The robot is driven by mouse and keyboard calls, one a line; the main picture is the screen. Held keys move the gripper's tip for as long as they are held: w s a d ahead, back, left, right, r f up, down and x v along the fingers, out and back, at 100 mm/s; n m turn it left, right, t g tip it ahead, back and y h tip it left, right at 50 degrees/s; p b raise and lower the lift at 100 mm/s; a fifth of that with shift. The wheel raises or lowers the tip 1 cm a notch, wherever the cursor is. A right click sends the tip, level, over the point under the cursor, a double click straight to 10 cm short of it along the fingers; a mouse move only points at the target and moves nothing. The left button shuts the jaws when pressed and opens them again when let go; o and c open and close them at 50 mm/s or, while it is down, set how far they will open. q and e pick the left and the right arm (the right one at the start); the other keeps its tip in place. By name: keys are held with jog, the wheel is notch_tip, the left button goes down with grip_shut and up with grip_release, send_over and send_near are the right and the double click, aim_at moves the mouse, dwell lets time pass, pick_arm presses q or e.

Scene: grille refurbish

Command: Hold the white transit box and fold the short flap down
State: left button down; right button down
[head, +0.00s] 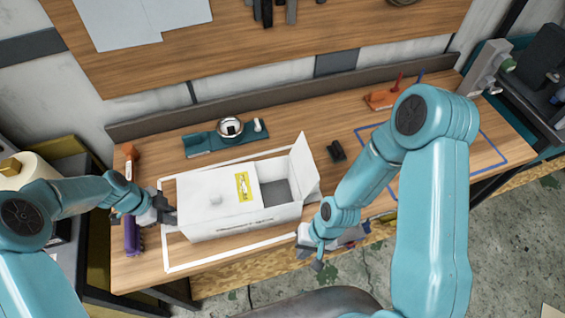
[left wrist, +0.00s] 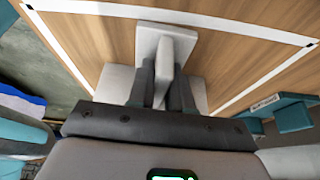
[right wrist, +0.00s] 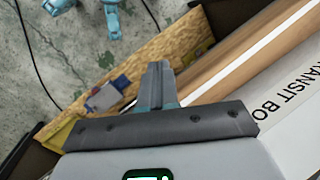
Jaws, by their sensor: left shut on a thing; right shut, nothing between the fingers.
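The white transit box (head: 240,223) stands on the bench inside a white taped outline. Its top is covered on the left, with a round knob and a yellow label (head: 243,186); the right part is open and shows a grey inside. The short flap (head: 304,164) stands up at the right end. My left gripper (head: 172,215) is shut on a white part at the box's left end; the left wrist view shows this pale piece (left wrist: 165,50) between the fingers. My right gripper (head: 318,258) is shut and empty, in front of the box's right front corner. In the right wrist view its fingers (right wrist: 157,72) are beside the lettered box side (right wrist: 290,110).
A teal tray with a round tin (head: 230,128) lies behind the box. A small dark block (head: 336,151) lies right of the flap. A purple item (head: 132,236) and an orange-handled tool (head: 130,160) lie at the left. A blue outline (head: 490,140) marks the right of the bench.

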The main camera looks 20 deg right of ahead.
jog(key=w+d+r+m+g, duration=0.2)
jog(key=w+d+r+m, duration=0.4)
jog(key=d+r, duration=0.4)
jog(key=m+t, duration=0.3)
jog(key=m, duration=0.6)
send_near(304, 153)
jog(key=d+r, duration=0.3)
jog(key=x, duration=1)
jog(key=shift+s+d+f+h, duration=0.2)
jog(key=shift+s+f+h, duration=0.1)
jog(key=shift+f, duration=0.2)
jog(key=shift+a, duration=0.1)
jog(key=shift+w+a+r, duration=0.15)
jog(key=shift+a+r, duration=0.1)
jog(key=shift+a, duration=0.55)
jog(key=shift+w+a+r, duration=0.1)
jog(key=shift+a+r, duration=0.15)
jog(key=shift+a, duration=0.5)
